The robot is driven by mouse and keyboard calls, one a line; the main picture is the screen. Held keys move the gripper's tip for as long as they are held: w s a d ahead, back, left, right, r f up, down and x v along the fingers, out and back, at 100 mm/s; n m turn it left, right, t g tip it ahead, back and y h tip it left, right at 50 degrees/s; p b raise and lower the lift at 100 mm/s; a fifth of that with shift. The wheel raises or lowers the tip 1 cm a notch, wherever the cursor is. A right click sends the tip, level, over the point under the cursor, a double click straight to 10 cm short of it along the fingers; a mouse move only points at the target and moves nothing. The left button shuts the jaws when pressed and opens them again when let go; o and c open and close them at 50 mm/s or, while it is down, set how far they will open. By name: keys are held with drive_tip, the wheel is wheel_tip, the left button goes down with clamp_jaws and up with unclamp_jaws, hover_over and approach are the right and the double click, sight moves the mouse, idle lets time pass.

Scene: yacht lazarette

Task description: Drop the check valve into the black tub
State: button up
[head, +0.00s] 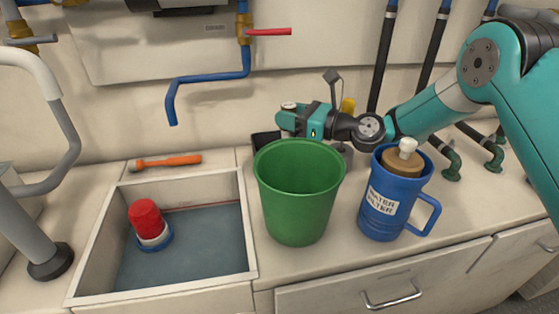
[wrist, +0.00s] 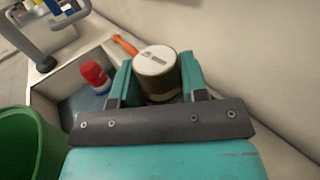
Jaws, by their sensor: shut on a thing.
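My gripper (head: 290,112) is shut on the check valve, a short round piece with a pale top and a dark brownish side. In the wrist view the valve (wrist: 157,68) sits between the two teal fingers (wrist: 157,85). In the head view only its pale top (head: 289,105) shows above the fingers. The black tub (head: 262,141) stands on the counter near the wall, largely hidden by the green bucket. My gripper is above and slightly right of the tub's visible part in the head view. I do not make out the tub in the wrist view.
The green bucket (head: 297,195) stands in front of the tub. A blue water filter jug (head: 380,215) is to its right. At left is a sink (head: 190,275) with a red-topped item (head: 146,220). An orange-handled tool (head: 170,161) lies behind it. A blue pipe (head: 205,78) hangs above.

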drive_tip(key=o, duration=1.2)
drive_tip(key=shift+r, duration=0.1)
wheel_tip(320, 180, up, 20)
drive_tip(key=p, duration=0.3)
